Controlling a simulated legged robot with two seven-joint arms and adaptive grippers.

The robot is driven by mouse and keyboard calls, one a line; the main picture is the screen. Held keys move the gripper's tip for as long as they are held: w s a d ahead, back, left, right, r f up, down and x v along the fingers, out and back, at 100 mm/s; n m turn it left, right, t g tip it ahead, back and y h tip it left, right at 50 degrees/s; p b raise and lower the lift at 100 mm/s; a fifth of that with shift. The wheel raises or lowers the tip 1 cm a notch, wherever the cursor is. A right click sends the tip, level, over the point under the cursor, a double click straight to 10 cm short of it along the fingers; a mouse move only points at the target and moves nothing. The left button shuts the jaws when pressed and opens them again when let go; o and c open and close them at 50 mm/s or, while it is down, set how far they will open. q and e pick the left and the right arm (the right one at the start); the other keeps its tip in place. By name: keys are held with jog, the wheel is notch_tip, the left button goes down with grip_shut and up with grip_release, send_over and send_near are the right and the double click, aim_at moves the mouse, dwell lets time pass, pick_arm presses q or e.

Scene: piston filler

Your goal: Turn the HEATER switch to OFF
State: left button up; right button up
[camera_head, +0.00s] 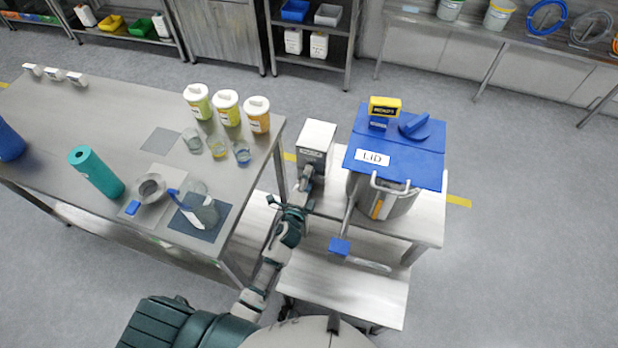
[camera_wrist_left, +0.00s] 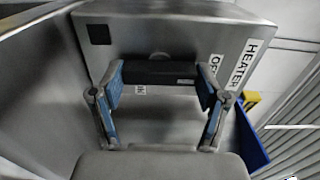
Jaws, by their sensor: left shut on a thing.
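The heater control box (camera_head: 317,138) is a pale grey metal box beside the filler, with its front face showing in the left wrist view (camera_wrist_left: 190,35). A HEATER label (camera_wrist_left: 247,63) is on its right side, with a partly covered OFF label (camera_wrist_left: 215,66) beside it. A small label (camera_wrist_left: 139,90), seemingly ON, sits below the black bar-shaped switch (camera_wrist_left: 158,73). The switch lies about level across the wrist picture. My left gripper (camera_wrist_left: 160,80) is shut on the switch, one finger at each end; it also shows at the box in the head view (camera_head: 304,180). My right gripper is out of view.
The filler pot with its blue lid (camera_head: 425,163) stands just right of the box. A low step (camera_head: 350,290) is in front. Open floor lies at the right.

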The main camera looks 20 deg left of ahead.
pick_arm(q)
jog(key=shift+f, duration=0.2)
jog(key=o, duration=1.2)
jog(key=shift+c, duration=0.2)
jog(key=shift+a, duration=0.1)
jog(key=s, duration=1.2)
jog(key=shift+a, duration=0.2)
